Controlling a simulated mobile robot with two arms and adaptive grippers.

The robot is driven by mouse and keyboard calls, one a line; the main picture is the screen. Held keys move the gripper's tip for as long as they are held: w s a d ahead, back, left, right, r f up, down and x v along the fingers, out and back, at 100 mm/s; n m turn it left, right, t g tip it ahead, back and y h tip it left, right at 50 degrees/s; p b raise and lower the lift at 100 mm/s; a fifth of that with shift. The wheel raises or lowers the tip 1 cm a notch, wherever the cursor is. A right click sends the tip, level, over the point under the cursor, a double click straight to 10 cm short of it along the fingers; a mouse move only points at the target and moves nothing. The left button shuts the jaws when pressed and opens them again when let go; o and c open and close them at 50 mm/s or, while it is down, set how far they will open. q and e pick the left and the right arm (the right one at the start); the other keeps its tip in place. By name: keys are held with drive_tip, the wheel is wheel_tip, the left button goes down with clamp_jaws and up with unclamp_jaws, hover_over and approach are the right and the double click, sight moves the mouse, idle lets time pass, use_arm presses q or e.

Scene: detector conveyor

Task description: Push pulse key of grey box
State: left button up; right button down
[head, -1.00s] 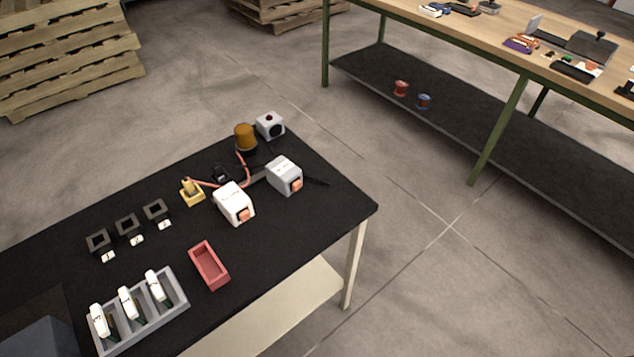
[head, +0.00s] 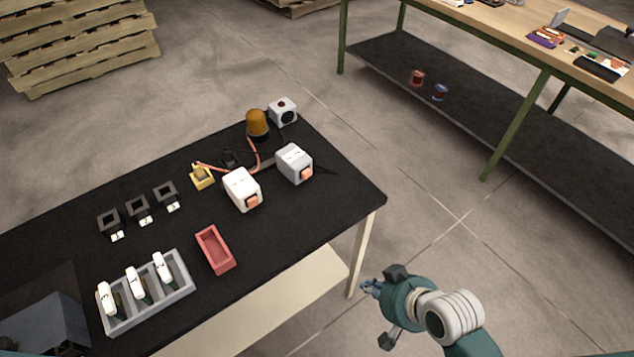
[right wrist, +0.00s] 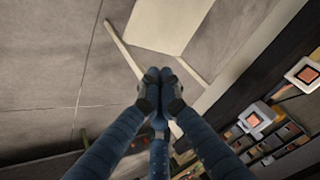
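The grey box (head: 291,160) stands near the far right end of the black table, with an orange-red key (head: 307,174) on its front face. A white box (head: 239,184) with a similar key (head: 252,201) stands to its left. My right gripper (head: 372,288) is off the table's right front corner, well apart from both boxes, and holds nothing that I can see. In the right wrist view its blue fingers converge over the floor; their opening is unclear. Two boxes with keys show at right there; the lower one looks like the grey box (right wrist: 265,110). My left gripper is out of view.
The black table (head: 325,215) also carries an amber lamp (head: 257,122), a white-grey box with a dark round face (head: 284,112), a yellow part (head: 202,177), a red tray (head: 215,250) and a grey rack (head: 181,281). Floor is clear beyond the right edge.

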drive_tip(key=w+a+r+m+t+y, duration=0.2)
drive_tip(key=w+a+r+m+y, duration=0.2)
drive_tip(key=w+a+r, duration=0.25)
drive_tip(key=m+t+y, duration=0.2)
drive_tip(key=m+t, duration=0.1)
drive_tip(key=m, duration=0.3)
approach(317, 191)
drive_tip(key=s+d+r, duration=0.3)
drive_tip(key=shift+a+r, duration=0.2)
drive_tip(key=shift+r, duration=0.05)
drive_tip(key=x, duration=0.4)
drive_tip(key=p+x, duration=0.1)
drive_tip(key=x, duration=0.7)
drive_tip(key=shift+w+a+r, duration=0.25)
drive_tip(key=shift+w+a, duration=0.05)
drive_tip(key=shift+w, duration=0.05)
drive_tip(key=shift+w+a, duration=0.35)
drive_tip(key=shift+w, duration=0.05)
